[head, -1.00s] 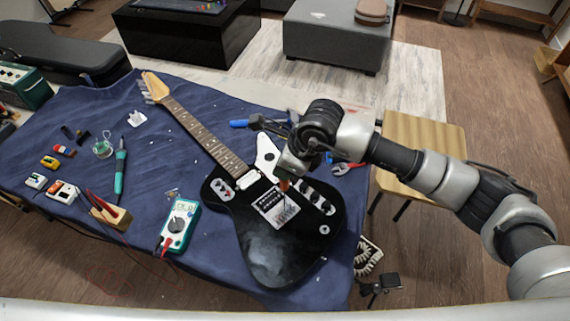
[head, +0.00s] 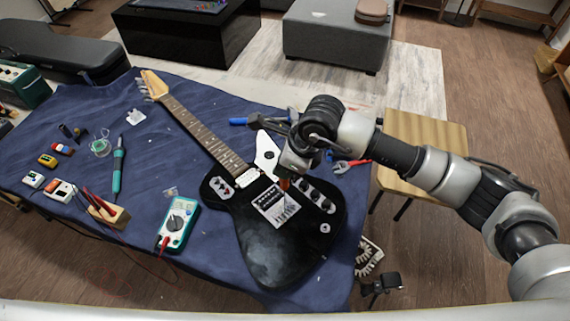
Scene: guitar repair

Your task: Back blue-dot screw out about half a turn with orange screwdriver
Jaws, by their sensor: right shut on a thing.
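The black electric guitar (head: 270,245) lies on the blue cloth, its neck pointing to the upper left. My right gripper (head: 287,178) is over the guitar body, shut on the orange screwdriver (head: 284,185). Only a small orange part of the screwdriver shows below the gripper, with its thin shaft pointing down at the metal bridge plate (head: 271,205). The blue-dot screw is too small to make out, and I cannot tell whether the tip touches it. My left gripper is not in view.
A multimeter (head: 177,223) lies left of the guitar body. A teal soldering iron (head: 118,172), a wooden block (head: 108,214) and several small pedals lie farther left. A blue-handled tool (head: 238,122) and red-handled pliers (head: 341,168) lie near my right arm. A wooden stool (head: 425,132) stands at right.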

